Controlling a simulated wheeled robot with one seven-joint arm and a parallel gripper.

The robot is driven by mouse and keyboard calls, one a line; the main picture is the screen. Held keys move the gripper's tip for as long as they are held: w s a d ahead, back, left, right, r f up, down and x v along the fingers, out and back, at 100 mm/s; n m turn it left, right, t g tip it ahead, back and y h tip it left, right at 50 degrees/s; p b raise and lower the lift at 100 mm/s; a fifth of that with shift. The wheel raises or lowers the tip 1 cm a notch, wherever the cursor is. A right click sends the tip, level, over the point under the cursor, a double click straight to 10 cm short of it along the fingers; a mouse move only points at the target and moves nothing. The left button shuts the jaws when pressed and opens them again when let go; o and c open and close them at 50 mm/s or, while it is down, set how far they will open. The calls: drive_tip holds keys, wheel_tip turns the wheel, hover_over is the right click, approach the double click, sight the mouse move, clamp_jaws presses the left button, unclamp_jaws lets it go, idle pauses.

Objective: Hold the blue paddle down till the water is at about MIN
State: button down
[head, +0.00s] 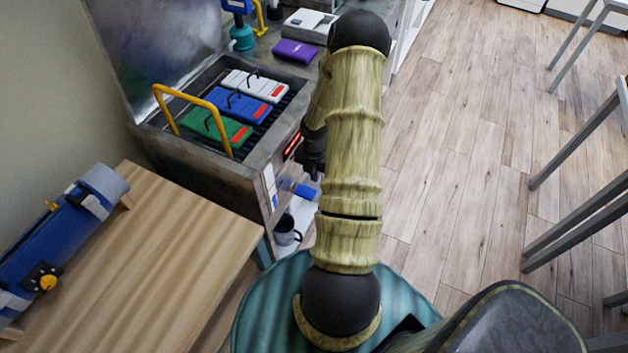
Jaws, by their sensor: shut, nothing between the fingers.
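The metal tank (195,160) stands left of my arm with its lid (150,45) open. Green (215,128), blue (243,105) and white (255,84) packs sit in its rack. The blue paddle (301,189) sticks out low on the tank's right-hand side. My gripper (313,168) is shut and empty, just above the paddle and partly hidden behind my arm; I cannot tell whether they touch. A narrow white strip with a blue lower part (270,188) is on the tank's corner. The water level and a MIN mark cannot be made out.
A dark mug (286,231) stands below the paddle. A yellow handle (199,103) arches over the packs. A purple pack (295,51) lies behind the tank. A wooden bench (165,240) with a blue roll (60,235) is at left. The floor at right is open, with grey-legged furniture at its edge.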

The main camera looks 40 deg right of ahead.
wheel_tip(320, 180, up, 15)
drive_tip(key=p, duration=0.2)
drive_tip(key=shift+s+d+f, duration=0.15)
drive_tip(key=shift+s, duration=0.25)
drive_tip(key=s+a+r+m+t+p, duration=0.1)
drive_tip(key=s+a+r+m+p, duration=0.1)
drive_tip(key=a+r+m, duration=0.7)
drive_tip(key=s+a+r+m+t+p, duration=0.1)
drive_tip(key=s+a+r+m+p, duration=0.2)
drive_tip(key=a+r+m, duration=0.6)
drive_tip(key=a+m, duration=0.4)
drive_tip(key=a, duration=0.4)
drive_tip(key=shift+s+m+t, duration=0.3)
drive_tip(key=shift+s, duration=0.1)
drive_tip(key=shift+r, duration=0.1)
idle(0.7)
